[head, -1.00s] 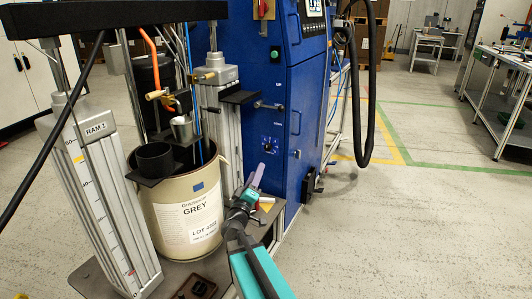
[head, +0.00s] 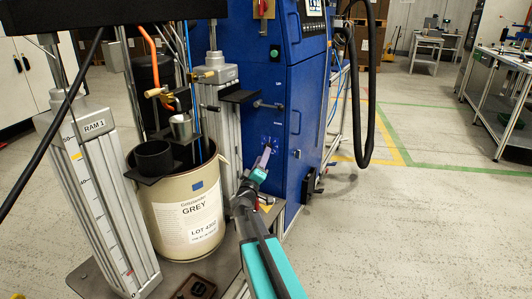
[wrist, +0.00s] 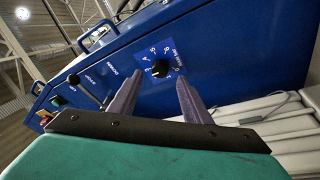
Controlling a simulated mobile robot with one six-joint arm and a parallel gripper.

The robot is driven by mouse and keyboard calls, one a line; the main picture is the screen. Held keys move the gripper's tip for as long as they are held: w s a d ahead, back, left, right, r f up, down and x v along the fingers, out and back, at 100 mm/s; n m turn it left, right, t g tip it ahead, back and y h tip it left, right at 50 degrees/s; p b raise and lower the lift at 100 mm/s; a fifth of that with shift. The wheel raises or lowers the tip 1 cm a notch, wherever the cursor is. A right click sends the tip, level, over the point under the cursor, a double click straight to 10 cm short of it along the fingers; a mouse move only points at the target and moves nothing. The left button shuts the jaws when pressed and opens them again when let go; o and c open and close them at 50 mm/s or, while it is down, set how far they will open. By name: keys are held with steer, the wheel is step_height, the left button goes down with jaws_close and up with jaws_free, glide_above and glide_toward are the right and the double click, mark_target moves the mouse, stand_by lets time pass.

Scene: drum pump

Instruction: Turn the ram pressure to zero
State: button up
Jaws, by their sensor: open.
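The ram pressure dial is a small blue plate with white numbers and a black knob (wrist: 160,69) in the middle, on the slanted blue cabinet face in the wrist view. Where the knob points is too small to tell. In the head view the dial plate (head: 271,141) shows just above my fingertips, which cover part of it. My gripper (wrist: 155,88) is open and empty. Its two fingers stand left and right below the knob, apart from it as far as I can see. In the head view my gripper (head: 264,157) points up at the cabinet.
A black lever (wrist: 82,87) with UP and DOWN labels sits left of the dial; it also shows above the dial in the head view (head: 268,105). The blue cabinet (head: 305,130) stands right of the drum (head: 185,215) and ram columns. Open floor lies to the right.

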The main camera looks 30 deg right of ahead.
steer(key=shift+x, duration=2.4)
steer(key=shift+c, duration=0.4)
steer(key=c, duration=0.9)
steer(key=shift+c, duration=0.2)
